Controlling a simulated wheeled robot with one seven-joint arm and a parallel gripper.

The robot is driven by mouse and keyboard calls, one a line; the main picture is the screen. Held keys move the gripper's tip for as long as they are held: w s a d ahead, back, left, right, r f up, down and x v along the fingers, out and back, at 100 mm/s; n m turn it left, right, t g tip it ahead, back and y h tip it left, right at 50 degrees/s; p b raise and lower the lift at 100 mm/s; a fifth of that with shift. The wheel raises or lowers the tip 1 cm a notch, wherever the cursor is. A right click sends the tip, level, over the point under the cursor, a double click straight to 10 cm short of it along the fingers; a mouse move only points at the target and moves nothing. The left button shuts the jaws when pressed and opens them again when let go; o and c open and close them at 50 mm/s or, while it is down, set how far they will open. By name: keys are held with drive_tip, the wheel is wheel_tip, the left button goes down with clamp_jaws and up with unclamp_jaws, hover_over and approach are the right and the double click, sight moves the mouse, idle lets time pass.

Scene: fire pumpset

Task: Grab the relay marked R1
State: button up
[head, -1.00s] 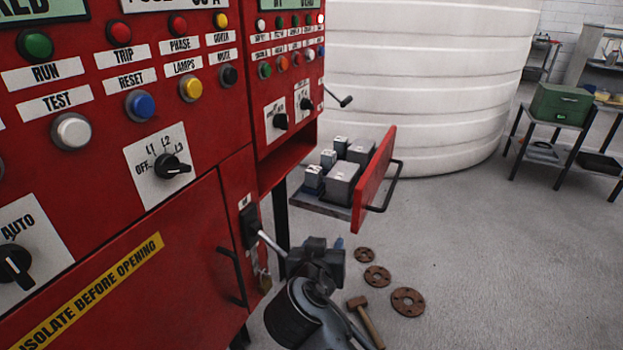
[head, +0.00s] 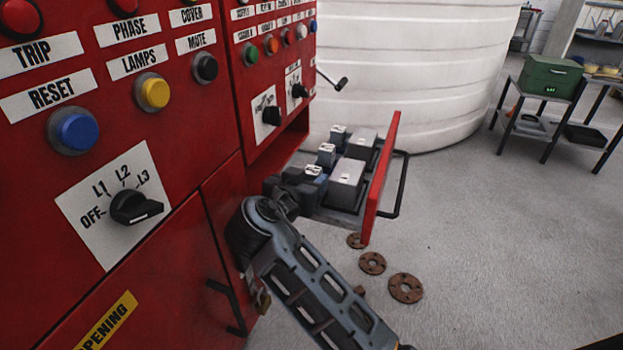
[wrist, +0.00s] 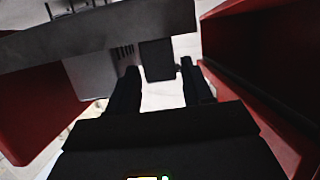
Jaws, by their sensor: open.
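Several small blue-grey relays with white top labels stand in the open red drawer (head: 381,178): a far one (head: 338,134), a middle one (head: 326,153) and a near one (head: 315,171). The labels are too small to read, so I cannot tell which is R1. My gripper (head: 287,188) is at the drawer's near left side, beside the near relay, partly hidden by my arm. In the wrist view my gripper (wrist: 160,88) has its two dark fingers apart. A dark block (wrist: 157,60) shows between and beyond the fingertips; I cannot tell what it is.
Larger grey boxes (head: 345,182) stand right of the relays, by the drawer front with its black handle (head: 402,185). The red panel (head: 180,120) fills the left. A white tank (head: 410,70) stands behind. Rusty flanges (head: 406,288) lie on the floor; open floor is at right.

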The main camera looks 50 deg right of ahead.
sight(315, 173)
drive_tip(key=x, duration=0.5)
drive_tip(key=shift+d+f+p, duration=0.1)
drive_tip(key=shift+f+p, duration=0.05)
drive_tip(key=shift+p, duration=0.25)
drive_tip(key=c, duration=0.8)
